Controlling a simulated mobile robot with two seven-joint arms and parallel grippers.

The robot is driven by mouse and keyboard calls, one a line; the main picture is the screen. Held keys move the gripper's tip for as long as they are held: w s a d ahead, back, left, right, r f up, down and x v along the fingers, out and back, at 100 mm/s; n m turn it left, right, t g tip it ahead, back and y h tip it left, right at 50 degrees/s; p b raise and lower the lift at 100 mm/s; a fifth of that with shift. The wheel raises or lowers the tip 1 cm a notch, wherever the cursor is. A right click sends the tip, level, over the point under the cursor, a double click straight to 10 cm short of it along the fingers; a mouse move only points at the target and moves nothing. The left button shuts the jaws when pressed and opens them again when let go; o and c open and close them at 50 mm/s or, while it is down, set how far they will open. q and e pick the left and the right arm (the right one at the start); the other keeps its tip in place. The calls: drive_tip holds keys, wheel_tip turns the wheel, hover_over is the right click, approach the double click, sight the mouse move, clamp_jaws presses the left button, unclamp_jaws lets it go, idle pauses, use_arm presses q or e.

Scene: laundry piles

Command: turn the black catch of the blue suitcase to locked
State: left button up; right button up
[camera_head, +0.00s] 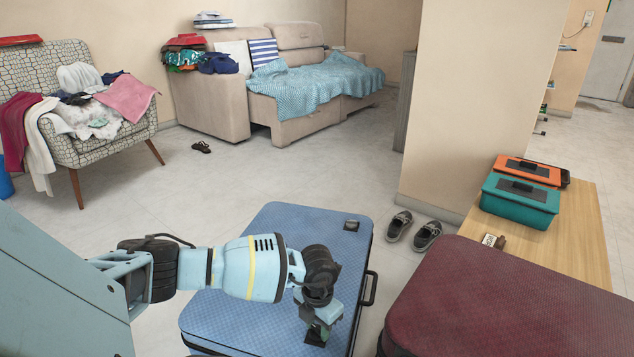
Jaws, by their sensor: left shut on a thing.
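The blue suitcase (298,227) lies flat in the lower middle, with a black handle (371,288) on its right side. One small black catch (351,225) sits near its far right corner and is free. My left gripper (318,326) points down over the near right part of the lid. It is shut on a second black catch (315,339), which is mostly hidden under the fingers. I cannot tell which way this catch is turned. My right gripper is not in view.
Shoes (427,236) lie on the floor by the wall. A laundry-covered armchair (50,70) and sofa (215,103) stand farther back.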

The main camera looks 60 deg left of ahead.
use_arm(q)
drive_tip(key=m, duration=0.3)
drive_tip(key=shift+m, duration=0.3)
drive_tip(key=m, duration=0.4)
drive_tip(key=shift+m, duration=2.2)
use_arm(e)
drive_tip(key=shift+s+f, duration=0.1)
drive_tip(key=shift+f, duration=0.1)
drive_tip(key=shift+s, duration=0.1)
use_arm(q)
drive_tip(key=o, duration=1)
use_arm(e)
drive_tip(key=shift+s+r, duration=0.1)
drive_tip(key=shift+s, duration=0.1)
